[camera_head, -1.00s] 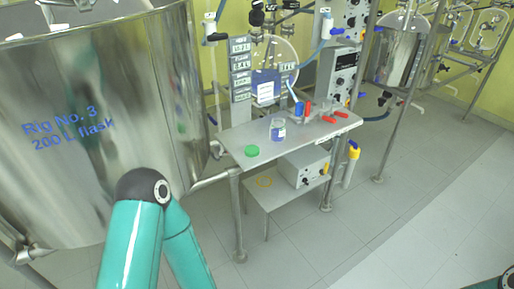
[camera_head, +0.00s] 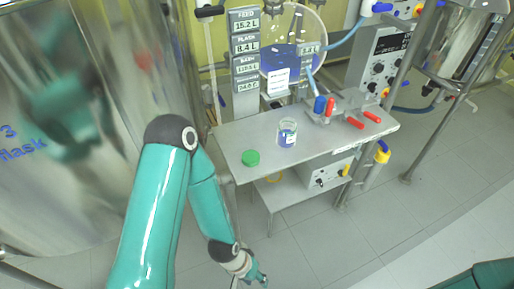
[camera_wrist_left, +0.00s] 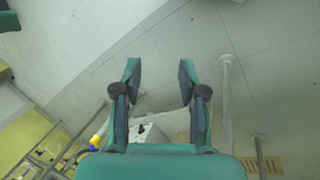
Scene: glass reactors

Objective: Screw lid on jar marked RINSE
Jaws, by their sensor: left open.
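A green lid (camera_head: 251,158) lies on the left part of the steel table (camera_head: 228,143), near its front edge. An open glass jar (camera_head: 287,133) with a label stands upright on the table, to the right of the lid and a little behind it. The label's writing is too small to read. My left gripper (camera_head: 262,280) is low in front of the table, apart from lid and jar. In the left wrist view my left gripper (camera_wrist_left: 158,80) has its two fingers spread, with nothing between them. My right gripper is not in view.
A large steel vessel (camera_head: 60,100) fills the left side. Blue and red valve handles (camera_head: 330,108) sit at the table's back right. A control box (camera_head: 325,173) stands on a lower shelf. The floor (camera_head: 330,245) in front is clear.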

